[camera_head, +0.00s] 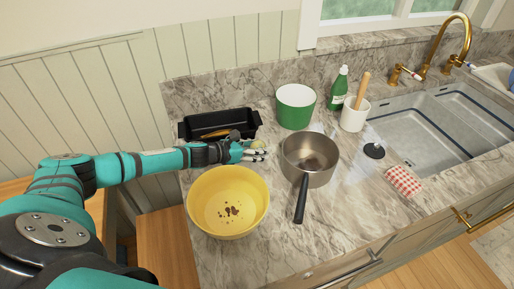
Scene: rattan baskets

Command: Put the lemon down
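My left gripper (256,151) reaches in from the left over the counter, between the black tray and the steel pot. A small pale yellow-green lemon (258,144) sits at its fingertips, partly covered by the fingers. The gripper looks shut on it. The lemon is behind the yellow bowl (201,217) and in front of the green pot; its exact height over the counter is hard to tell. My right gripper is not in view.
A steel saucepan (322,173) with a black handle stands just right of the gripper. A black tray (192,127) and a green-and-white pot (295,112) stand behind. A sink (420,127), a green bottle (338,91) and a checked cloth (403,181) are farther right. The front counter is clear.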

